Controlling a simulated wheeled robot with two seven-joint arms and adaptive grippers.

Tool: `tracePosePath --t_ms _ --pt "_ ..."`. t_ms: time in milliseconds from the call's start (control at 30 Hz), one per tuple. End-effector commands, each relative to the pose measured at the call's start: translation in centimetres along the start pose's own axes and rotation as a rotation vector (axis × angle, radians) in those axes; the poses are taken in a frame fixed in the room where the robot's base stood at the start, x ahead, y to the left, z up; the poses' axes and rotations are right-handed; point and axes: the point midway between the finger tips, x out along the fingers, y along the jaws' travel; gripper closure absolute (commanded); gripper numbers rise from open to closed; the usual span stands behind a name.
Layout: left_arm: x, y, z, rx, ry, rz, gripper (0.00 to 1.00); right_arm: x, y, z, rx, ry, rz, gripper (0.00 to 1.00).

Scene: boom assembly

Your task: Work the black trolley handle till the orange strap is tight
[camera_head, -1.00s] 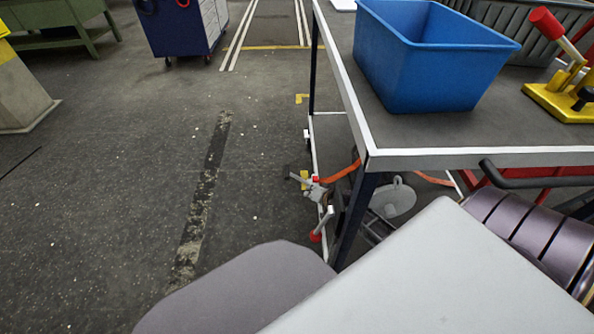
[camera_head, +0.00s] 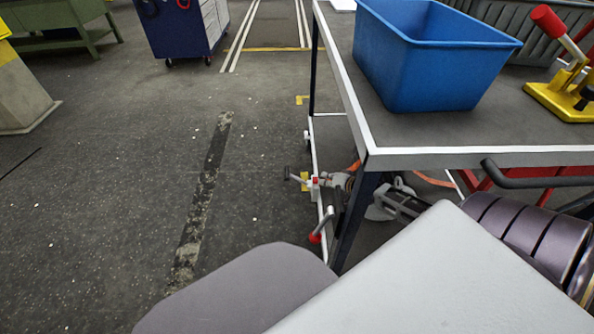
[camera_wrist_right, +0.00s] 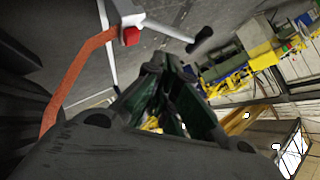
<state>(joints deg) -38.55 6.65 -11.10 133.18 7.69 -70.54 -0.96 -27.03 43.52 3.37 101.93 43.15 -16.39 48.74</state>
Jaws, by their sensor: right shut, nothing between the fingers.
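The black handle (camera_head: 289,173) is a black grip on a short grey lever, low at the near left leg of the worktable trolley. A red part (camera_head: 315,182) sits at its base. In the wrist view the handle's black grip (camera_wrist_right: 201,40) and the red part (camera_wrist_right: 131,36) show ahead of my fingers. The orange strap (camera_head: 432,180) runs under the tabletop; it also shows in the wrist view (camera_wrist_right: 75,80), bent at the red part. My right gripper (camera_head: 339,190) is partly hidden behind the table leg, beside the handle. Its dark fingers (camera_wrist_right: 160,72) are shut and empty. My left gripper is out of view.
A second lever with a red knob (camera_head: 315,238) is just below. The trolley tabletop (camera_head: 470,135) overhangs, carrying a blue bin (camera_head: 435,75) and a yellow clamp (camera_head: 560,95) with a red handle. The floor (camera_head: 120,180) to the left is open.

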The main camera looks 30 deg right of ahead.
Motion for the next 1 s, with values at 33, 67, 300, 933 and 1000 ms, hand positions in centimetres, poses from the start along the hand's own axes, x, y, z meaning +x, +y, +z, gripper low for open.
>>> tracePosePath --t_ms 33,67,300,933,1000 --pt "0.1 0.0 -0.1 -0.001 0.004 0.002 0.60 0.0 -0.8 -0.2 0.037 0.006 -0.026 1.00" --pt "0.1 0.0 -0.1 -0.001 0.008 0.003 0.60 -0.1 -1.1 -0.2 0.060 0.010 -0.040 1.00" --pt "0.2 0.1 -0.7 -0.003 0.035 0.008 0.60 -0.3 -3.3 -1.3 0.206 0.048 -0.130 1.00" --pt "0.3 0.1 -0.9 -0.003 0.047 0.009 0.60 -0.2 -3.7 -1.8 0.236 0.064 -0.151 1.00" --pt "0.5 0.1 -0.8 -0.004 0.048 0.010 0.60 -0.1 -3.7 -1.8 0.236 0.065 -0.151 1.00"
